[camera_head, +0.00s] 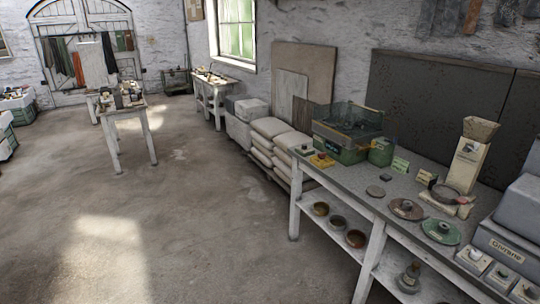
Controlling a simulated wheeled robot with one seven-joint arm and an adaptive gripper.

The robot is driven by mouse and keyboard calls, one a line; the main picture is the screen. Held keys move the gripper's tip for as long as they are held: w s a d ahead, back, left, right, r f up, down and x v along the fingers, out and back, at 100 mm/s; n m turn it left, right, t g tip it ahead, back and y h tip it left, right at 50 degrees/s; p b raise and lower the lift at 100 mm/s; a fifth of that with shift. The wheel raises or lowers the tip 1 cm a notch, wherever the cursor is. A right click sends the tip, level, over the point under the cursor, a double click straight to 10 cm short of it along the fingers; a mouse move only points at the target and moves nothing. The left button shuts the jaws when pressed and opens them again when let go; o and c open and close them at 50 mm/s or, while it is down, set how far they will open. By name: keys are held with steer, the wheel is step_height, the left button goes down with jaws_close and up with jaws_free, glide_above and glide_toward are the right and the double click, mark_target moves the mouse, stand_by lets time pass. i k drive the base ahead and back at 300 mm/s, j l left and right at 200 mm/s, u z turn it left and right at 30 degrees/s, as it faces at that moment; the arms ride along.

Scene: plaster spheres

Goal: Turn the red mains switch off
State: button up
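I cannot make out a red mains switch for certain in the head view. Small pale boxes with dark knobs or switches (500,276) stand in a row at the front of the workbench (350,182), at the lower right edge. A small yellow item with a dark top (322,160) lies near the bench's left end; it is too small to tell what it is. My gripper is not in view.
A grey machine (515,225) stands at the bench's right end, near a hopper device (470,160). Stacked sacks (280,145) and a far table (122,110) flank the open floor (190,210).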

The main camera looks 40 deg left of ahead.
mark_target(322, 155)
steer(key=u, duration=1.2)
steer(key=z, duration=0.45)
steer(key=i+j+z, duration=0.25)
steer(key=z, duration=0.15)
steer(key=i+j+z, duration=0.15)
steer(key=j+z, duration=0.3)
steer(key=i+j+z, duration=0.1)
steer(key=j+z, duration=0.3)
steer(key=i+j+z, duration=0.25)
steer(key=j, duration=1.3)
steer(key=j+z, duration=0.3)
steer(key=j, duration=2.3)
